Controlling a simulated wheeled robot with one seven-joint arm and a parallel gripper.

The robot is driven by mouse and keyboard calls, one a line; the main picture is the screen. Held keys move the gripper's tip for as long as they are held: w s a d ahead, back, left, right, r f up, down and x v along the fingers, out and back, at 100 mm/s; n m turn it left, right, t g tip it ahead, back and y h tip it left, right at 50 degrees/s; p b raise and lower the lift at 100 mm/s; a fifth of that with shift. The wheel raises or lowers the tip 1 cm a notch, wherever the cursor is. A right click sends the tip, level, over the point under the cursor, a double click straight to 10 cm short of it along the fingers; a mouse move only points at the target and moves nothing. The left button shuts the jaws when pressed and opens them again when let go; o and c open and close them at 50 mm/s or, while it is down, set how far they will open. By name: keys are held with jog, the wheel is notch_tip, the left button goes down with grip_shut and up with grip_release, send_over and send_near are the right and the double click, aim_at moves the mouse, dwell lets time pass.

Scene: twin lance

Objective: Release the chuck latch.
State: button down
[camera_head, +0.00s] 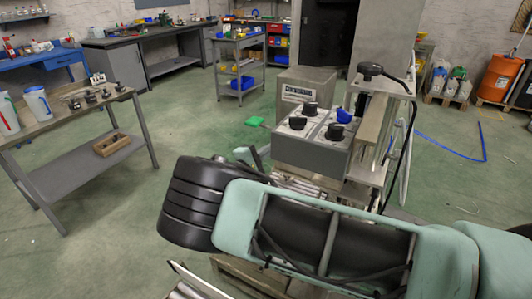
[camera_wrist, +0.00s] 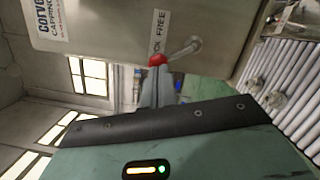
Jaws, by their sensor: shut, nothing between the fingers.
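In the wrist view, a metal lever (camera_wrist: 187,47) with a red knob (camera_wrist: 157,60) sticks out from a grey machine housing (camera_wrist: 105,30). A white label (camera_wrist: 158,35) beside it reads "FREE" and part of another word, apparently "LOCK". This lever looks like the chuck latch. My gripper (camera_wrist: 157,72) is shut and empty, its fingertips right at the red knob. I cannot tell whether they touch it. In the head view, my arm hides the gripper and the latch.
A grey control panel (camera_head: 310,150) with several black knobs and a blue knob (camera_head: 343,116) stands beyond my arm. A lettered box (camera_head: 305,80) is behind it. Metal rollers (camera_wrist: 298,100) show at the right in the wrist view. A workbench (camera_head: 75,115) stands left, with open floor between.

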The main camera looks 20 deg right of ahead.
jog(key=shift+s+d+r+m+g+y+b, duration=0.25)
jog(key=shift+s+d+m+b, duration=0.35)
jog(key=shift+m+b, duration=0.95)
jog(key=shift+s+d+r+m+g+y+b, duration=0.15)
jog(key=shift+s+d+r+m+y+b, duration=0.3)
jog(key=shift+m+b, duration=1.05)
jog(key=shift+s+d+r+m+g+y+b, duration=0.15)
jog(key=shift+s+d+m+b, duration=0.7)
jog(key=shift+m, duration=1.2)
jog(key=shift+w+a+b, duration=0.1)
jog(key=shift+w+b, duration=0.05)
jog(key=shift+b, duration=0.2)
jog(key=shift+a, duration=0.1)
jog(key=b+v, duration=0.2)
jog(key=v, duration=1.5)
